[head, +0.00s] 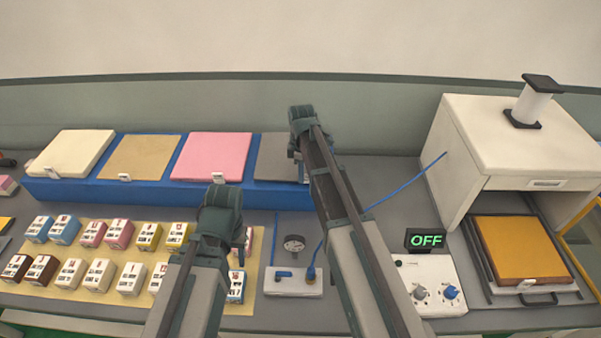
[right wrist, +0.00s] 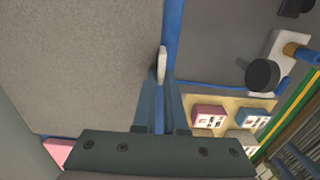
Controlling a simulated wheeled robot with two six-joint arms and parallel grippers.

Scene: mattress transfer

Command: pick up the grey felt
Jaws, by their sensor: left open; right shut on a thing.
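The grey felt (head: 276,160) is a flat grey square at the right end of the blue rack (head: 230,196). It fills the left of the right wrist view (right wrist: 80,60). A small white tab (right wrist: 162,64) stands at its edge. My right gripper (right wrist: 165,85) is shut on this tab. In the head view my right gripper (head: 299,155) is over the felt's right side and hides part of it. My left gripper (head: 220,205) is open in front of the rack, above the block mat; its fingertips are mostly hidden.
Pink (head: 213,156), tan (head: 140,157) and cream (head: 72,153) slabs share the rack. Several small printed blocks stand on a yellow mat (head: 262,250). A white press (head: 520,150) with an orange slab (head: 520,248) stands right. A control box (head: 430,285) sits beside it, with an OFF sign (head: 426,240).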

